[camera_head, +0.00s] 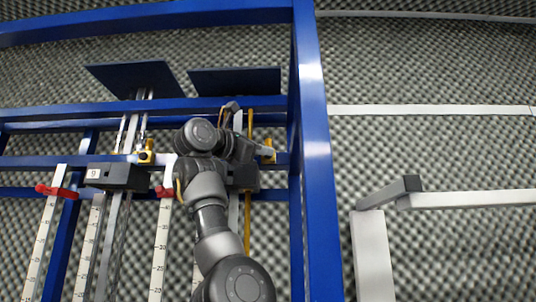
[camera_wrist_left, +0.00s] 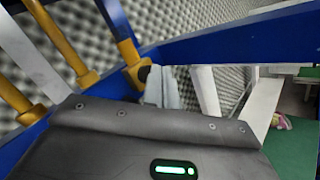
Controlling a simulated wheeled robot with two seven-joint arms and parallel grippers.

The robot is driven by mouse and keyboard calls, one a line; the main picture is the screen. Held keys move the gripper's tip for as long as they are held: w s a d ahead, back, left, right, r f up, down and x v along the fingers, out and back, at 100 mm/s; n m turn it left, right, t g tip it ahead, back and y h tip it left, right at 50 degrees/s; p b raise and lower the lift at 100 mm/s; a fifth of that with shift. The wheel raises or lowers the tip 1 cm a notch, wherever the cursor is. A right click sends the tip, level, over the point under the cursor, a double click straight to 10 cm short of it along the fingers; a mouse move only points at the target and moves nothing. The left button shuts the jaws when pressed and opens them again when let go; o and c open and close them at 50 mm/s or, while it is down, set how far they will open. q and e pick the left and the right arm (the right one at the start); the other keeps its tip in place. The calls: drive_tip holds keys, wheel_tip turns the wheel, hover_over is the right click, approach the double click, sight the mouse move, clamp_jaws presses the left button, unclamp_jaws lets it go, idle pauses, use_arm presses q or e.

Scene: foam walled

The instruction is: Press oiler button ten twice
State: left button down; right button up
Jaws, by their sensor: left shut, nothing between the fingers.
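A dark oiler box (camera_head: 117,176) with a white label that seems to read 9 sits on the blue rail at left. A second dark box (camera_head: 245,177) to its right is partly hidden behind my left arm. Its label and any button on it are hidden. My left gripper (camera_head: 265,151) is shut and empty, at the blue rail just above the second box, beside a yellow fitting (camera_head: 269,158). In the left wrist view the grey fingers (camera_wrist_left: 162,88) show near the yellow fitting (camera_wrist_left: 133,66); I cannot tell whether they touch. My right gripper is not in view.
A blue frame post (camera_head: 313,150) stands just right of the gripper. Scales (camera_head: 162,250) with red clamps (camera_head: 165,191) and a yellow tube (camera_head: 247,225) run below the rail. Dark blue plates (camera_head: 235,81) are above. White bars (camera_head: 470,199) stand at right before the foam wall.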

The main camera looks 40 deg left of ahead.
use_arm(q)
drive_tip(key=shift+w+a, duration=0.25)
drive_tip(key=shift+w, duration=0.1)
idle(0.5)
idle(0.4)
drive_tip(key=shift+s+d+b, duration=0.45)
drive_tip(key=shift+s+d, duration=0.1)
drive_tip(key=shift+s, duration=0.1)
drive_tip(key=s+d+b, duration=0.1)
drive_tip(key=s, duration=0.1)
drive_tip(key=s+d+b, duration=0.1)
drive_tip(key=s+d, duration=0.1)
drive_tip(key=shift+b, duration=0.35)
